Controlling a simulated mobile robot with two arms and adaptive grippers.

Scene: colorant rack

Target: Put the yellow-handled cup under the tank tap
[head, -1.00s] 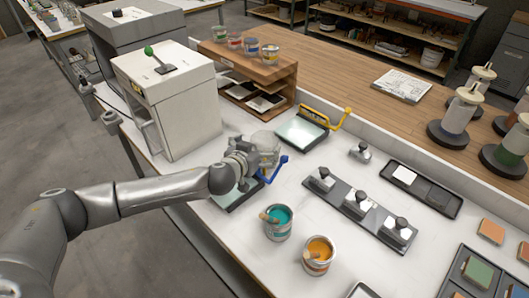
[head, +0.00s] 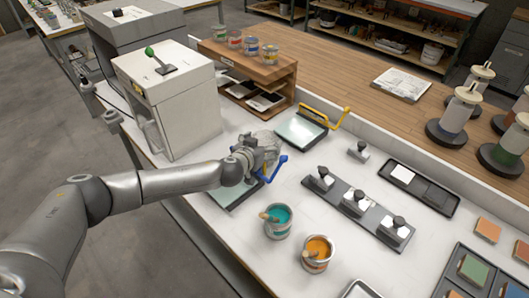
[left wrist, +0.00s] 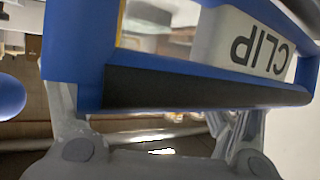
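No yellow-handled cup is clear to me; a yellow handle (head: 337,122) belongs to a flat frame with a pale plate (head: 300,131) on the bench. My left gripper (head: 268,145) is over the bench beside a second frame with a blue handle (head: 276,168). In the left wrist view a blue bar (left wrist: 90,50) with a black strip and a "CLIP" label crosses close in front of my spread fingers (left wrist: 155,125). My right gripper is out of view.
A white cabinet with a green-knobbed lever (head: 162,62) stands left of my gripper. Teal (head: 278,221) and orange (head: 317,254) cans stand in front. A rail with several knobs (head: 357,206) lies to the right. Several cylinders (head: 460,113) stand on the wooden shelf at right.

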